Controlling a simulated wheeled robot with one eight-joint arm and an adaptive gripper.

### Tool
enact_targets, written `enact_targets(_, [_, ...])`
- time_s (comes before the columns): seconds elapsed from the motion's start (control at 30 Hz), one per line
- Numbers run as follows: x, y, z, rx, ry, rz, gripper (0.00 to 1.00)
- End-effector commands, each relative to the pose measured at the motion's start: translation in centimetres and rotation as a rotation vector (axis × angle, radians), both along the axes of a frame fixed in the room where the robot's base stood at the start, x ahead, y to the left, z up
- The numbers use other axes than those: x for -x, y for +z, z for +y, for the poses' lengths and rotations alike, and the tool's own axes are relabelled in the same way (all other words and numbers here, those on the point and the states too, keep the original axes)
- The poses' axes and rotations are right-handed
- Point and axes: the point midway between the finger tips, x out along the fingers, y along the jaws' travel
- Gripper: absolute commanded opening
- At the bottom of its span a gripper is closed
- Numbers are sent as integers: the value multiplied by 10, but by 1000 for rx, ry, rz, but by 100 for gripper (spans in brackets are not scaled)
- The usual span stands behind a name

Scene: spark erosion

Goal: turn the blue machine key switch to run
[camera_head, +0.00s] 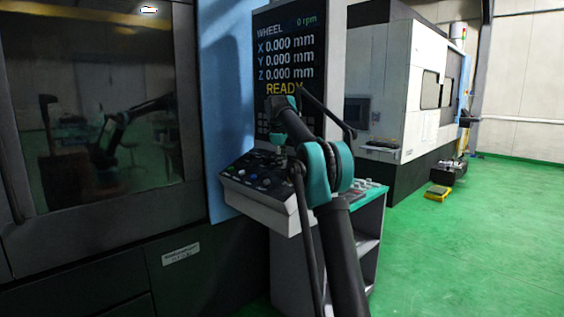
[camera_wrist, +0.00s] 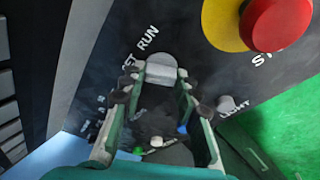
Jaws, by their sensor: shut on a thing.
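The key switch (camera_wrist: 160,69) shows in the wrist view as a pale grey round piece beside the word RUN on the dark control panel (camera_wrist: 105,62). Another label, partly hidden, ends in T next to RUN. My gripper (camera_wrist: 160,84) has its fingertips closed on the key switch from both sides. The switch's exact angle is hard to read behind the fingertips. In the head view my gripper (camera_head: 279,148) reaches down to the sloped panel (camera_head: 248,185) of the machine with the blue frame (camera_head: 226,90). The switch itself is hidden there.
A red emergency stop button (camera_wrist: 277,22) on a yellow base sits close to the switch, with a small grey knob (camera_wrist: 227,103) near it. A screen (camera_head: 288,50) above the panel reads READY. Open green floor (camera_head: 470,230) lies to the right.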

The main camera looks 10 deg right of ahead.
Motion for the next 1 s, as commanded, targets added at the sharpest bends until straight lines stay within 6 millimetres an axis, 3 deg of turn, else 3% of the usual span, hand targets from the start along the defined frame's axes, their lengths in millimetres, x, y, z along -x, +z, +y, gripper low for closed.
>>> enact_targets(1.0, [1, -1, 1, -210, -762, -287, 2])
